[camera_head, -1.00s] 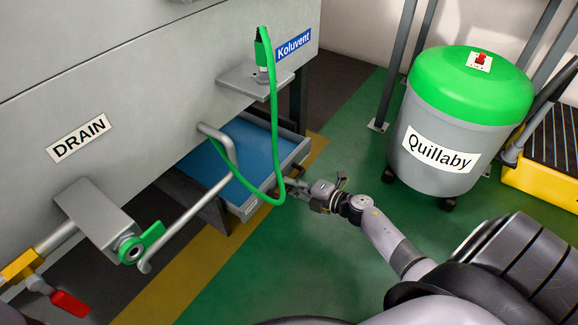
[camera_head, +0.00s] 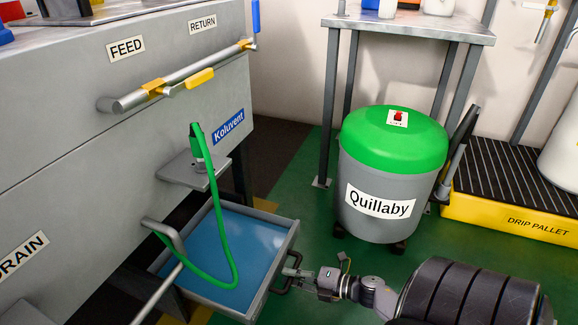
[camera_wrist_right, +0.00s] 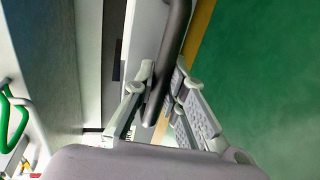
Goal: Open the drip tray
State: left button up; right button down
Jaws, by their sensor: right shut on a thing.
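The drip tray (camera_head: 268,283) is a grey drawer-like tray with a blue inner floor. It sticks out from under the grey Koluvent machine, low down. My right gripper (camera_head: 289,277) is at the tray's front, at its dark handle (camera_head: 297,262). In the right wrist view the dark handle bar (camera_wrist_right: 174,50) runs between the fingers of the right gripper (camera_wrist_right: 160,92), which is shut on it. My left gripper is not in view.
A green hose (camera_head: 218,215) loops down over the tray from the machine's side bracket (camera_head: 185,171). A grey bent pipe (camera_head: 170,240) crosses near the tray's left side. The Quillaby bin (camera_head: 385,190) stands behind to the right. Green floor lies between them.

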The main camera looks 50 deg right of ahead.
jog(key=c, duration=1.6)
grip_release()
jog(key=shift+s, duration=0.1)
jog(key=v, duration=1.1)
jog(key=shift+s+d, duration=0.25)
jog(key=shift+s, duration=0.05)
